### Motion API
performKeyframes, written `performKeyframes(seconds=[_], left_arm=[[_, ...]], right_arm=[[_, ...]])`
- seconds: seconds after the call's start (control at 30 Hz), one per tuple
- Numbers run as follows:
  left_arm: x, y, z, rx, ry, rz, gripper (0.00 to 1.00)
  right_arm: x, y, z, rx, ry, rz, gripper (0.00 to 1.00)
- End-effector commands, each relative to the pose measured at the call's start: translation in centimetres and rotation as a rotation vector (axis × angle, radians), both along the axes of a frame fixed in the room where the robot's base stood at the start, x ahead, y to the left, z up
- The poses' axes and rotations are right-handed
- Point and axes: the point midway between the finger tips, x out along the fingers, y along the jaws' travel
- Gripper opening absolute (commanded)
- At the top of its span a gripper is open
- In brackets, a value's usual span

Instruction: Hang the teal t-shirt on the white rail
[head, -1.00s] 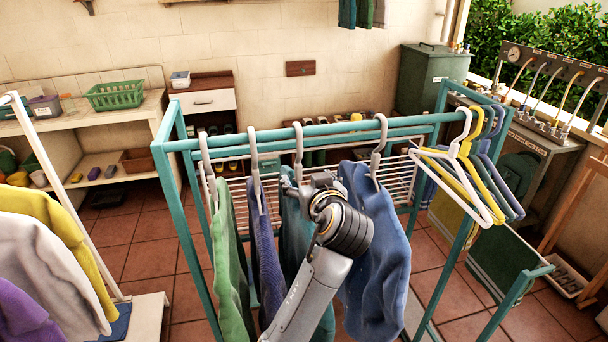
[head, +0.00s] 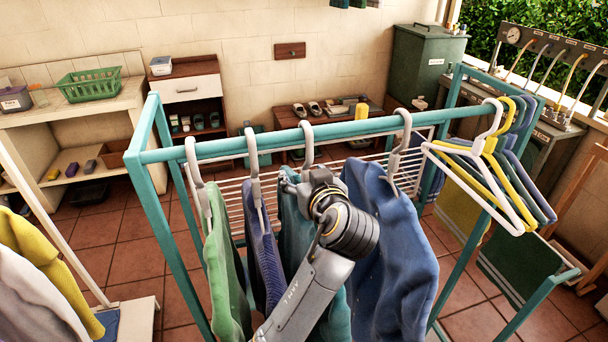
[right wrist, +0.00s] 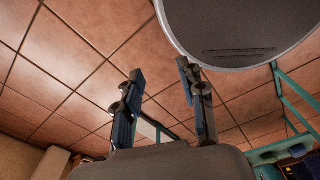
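The teal t-shirt (head: 298,230) hangs from a grey hanger (head: 308,145) on the teal rack's top bar, between a purple and a blue garment. My left gripper (head: 291,182) is at the top of the teal t-shirt, just below the hanger's hook. My wrist and arm hide its fingers and much of the shirt, so its grip is unclear. The white rail's post (head: 48,218) stands at the left edge. Its top is out of view. Yellow (head: 45,262) and white garments hang beside it. My right gripper (right wrist: 160,72) shows two separated fingers with nothing between them.
The teal rack (head: 215,148) also holds a green shirt (head: 226,265), a purple one (head: 262,245) and a blue one (head: 388,250). Several empty hangers (head: 490,180) hang at its right end. A shelf with a green basket (head: 88,85) stands at the back left. Tiled floor is open between rack and shelf.

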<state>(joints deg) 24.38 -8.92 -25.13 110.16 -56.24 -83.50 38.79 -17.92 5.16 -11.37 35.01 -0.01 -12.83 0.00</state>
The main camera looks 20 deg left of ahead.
Motion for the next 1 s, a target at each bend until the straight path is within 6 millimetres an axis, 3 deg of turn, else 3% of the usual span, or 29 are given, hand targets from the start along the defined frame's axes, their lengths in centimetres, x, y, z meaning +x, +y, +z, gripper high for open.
performKeyframes(seconds=[0.03, 0.23, 0.3, 0.5, 1.0], left_arm=[[0.0, 0.0, 0.0, 0.0, 0.0, 0.0, 0.49], [0.0, 0.0, 0.0, 0.0, 0.0, 0.0, 0.08], [0.0, 0.0, 0.0, 0.0, 0.0, 0.0, 0.0], [0.0, 0.0, 0.1, 0.0, -0.002, 0.0, 0.0], [0.0, 0.0, 2.0, 0.0, -0.001, 0.0, 0.0]], right_arm=[[0.4, 0.1, 0.0, 0.002, -0.007, 0.0, 0.4], [2.2, 0.6, 0.1, 0.01, -0.035, -0.002, 0.4], [2.5, 1.1, 0.2, 0.015, -0.04, -0.003, 0.4], [2.4, 1.8, 0.1, 0.023, -0.038, -0.005, 0.4], [1.3, 0.9, 1.6, 0.012, -0.021, -0.001, 0.4]])
